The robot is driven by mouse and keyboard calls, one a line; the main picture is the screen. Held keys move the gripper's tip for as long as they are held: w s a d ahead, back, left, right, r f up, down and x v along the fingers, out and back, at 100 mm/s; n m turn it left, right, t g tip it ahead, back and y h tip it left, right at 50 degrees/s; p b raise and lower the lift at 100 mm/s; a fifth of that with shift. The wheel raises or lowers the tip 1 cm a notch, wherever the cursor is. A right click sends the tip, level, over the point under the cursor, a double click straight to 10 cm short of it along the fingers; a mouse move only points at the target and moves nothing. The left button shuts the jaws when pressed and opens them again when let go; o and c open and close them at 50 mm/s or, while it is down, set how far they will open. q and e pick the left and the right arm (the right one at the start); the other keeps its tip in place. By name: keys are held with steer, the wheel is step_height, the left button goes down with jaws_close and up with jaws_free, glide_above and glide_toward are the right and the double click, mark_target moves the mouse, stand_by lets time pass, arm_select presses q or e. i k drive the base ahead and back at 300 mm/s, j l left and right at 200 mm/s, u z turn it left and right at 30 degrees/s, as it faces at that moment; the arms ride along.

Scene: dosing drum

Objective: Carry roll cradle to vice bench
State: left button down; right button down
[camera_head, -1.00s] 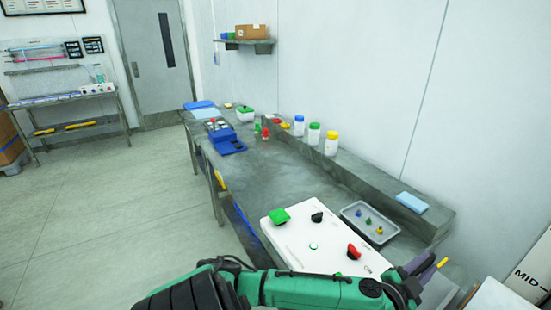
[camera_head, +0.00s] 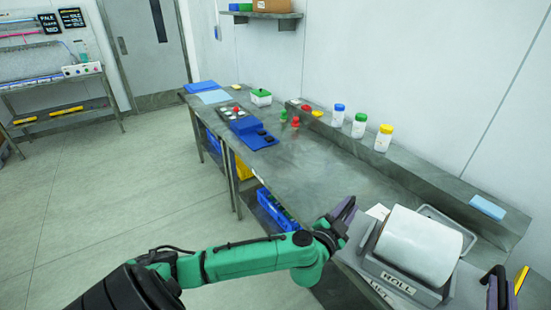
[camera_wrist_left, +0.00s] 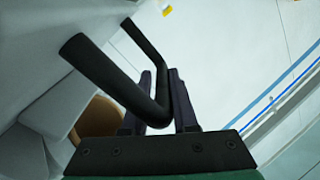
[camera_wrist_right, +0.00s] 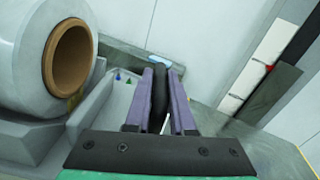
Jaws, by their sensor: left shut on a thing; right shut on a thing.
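The grey roll cradle (camera_head: 402,282), with ROLL lettering on its front, carries a large white roll (camera_head: 420,246) at the lower right of the head view. My left gripper (camera_head: 345,212) is at the cradle's left end, shut on a black bar handle (camera_wrist_left: 118,80) in the left wrist view. My right gripper (camera_head: 497,285) is at the cradle's right end, shut on another black handle (camera_wrist_right: 159,98) in the right wrist view. The roll's brown core (camera_wrist_right: 71,58) shows there. Cradle and roll hide part of the surface below. I cannot tell whether the cradle touches it.
The long grey bench (camera_head: 310,165) has a clear middle. Blue trays (camera_head: 252,133), small red and green parts and several capped bottles (camera_head: 338,115) stand further back. A grey tray (camera_head: 447,222) is partly hidden behind the roll. A blue block (camera_head: 487,207) lies on the raised ledge.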

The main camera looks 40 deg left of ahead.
mark_target(317, 170)
steer(key=i+j+u, duration=0.3)
steer(key=i+j, duration=0.15)
steer(key=i+j+u, duration=0.35)
steer(key=i, duration=0.2)
steer(key=i+l+u, duration=0.25)
steer(key=i, duration=0.2)
